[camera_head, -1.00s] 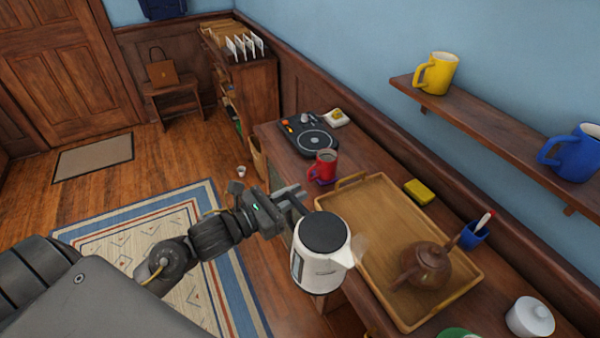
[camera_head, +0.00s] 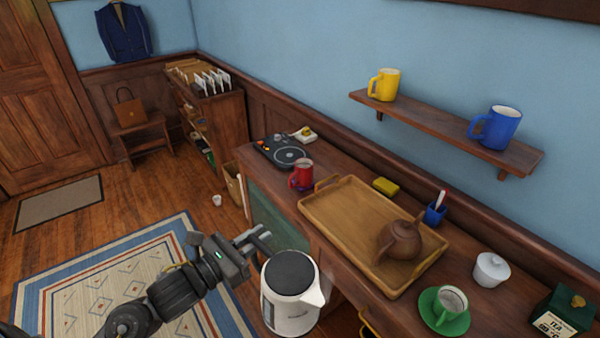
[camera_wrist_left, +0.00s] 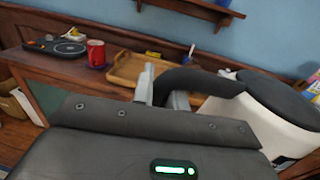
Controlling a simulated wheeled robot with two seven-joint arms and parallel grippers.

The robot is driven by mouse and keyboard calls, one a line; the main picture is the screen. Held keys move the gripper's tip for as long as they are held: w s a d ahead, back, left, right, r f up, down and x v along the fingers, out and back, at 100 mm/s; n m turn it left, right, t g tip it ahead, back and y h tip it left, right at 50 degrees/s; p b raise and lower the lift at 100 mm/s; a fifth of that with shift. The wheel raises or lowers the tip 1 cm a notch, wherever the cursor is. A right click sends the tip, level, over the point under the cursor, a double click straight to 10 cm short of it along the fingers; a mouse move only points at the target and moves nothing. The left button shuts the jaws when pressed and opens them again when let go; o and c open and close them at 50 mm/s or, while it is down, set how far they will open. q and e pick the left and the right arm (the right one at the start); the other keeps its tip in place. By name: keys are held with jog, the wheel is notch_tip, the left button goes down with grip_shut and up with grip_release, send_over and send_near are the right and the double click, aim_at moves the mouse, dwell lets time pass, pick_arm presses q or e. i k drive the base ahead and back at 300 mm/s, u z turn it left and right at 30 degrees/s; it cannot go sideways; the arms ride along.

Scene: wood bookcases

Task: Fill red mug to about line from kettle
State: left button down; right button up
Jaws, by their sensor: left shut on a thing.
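The white kettle (camera_head: 291,297) with a dark lid hangs in front of the sideboard, roughly upright, its spout toward the right. My left gripper (camera_head: 262,240) is shut on its dark handle, which also shows between the fingers in the left wrist view (camera_wrist_left: 195,82). The red mug (camera_head: 302,175) stands upright on the sideboard, left of the wooden tray, beyond the kettle and apart from it. It also shows in the left wrist view (camera_wrist_left: 96,54). Its fill line and level cannot be made out. My right gripper is not in view.
A wooden tray (camera_head: 333,215) with a brown teapot (camera_head: 399,241) lies on the sideboard. A record player (camera_head: 281,152) is behind the red mug.

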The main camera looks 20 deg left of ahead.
aim_at(302, 172)
jog(key=u, duration=2.2)
jog(key=i, duration=3.05)
jog(key=z, duration=3.55)
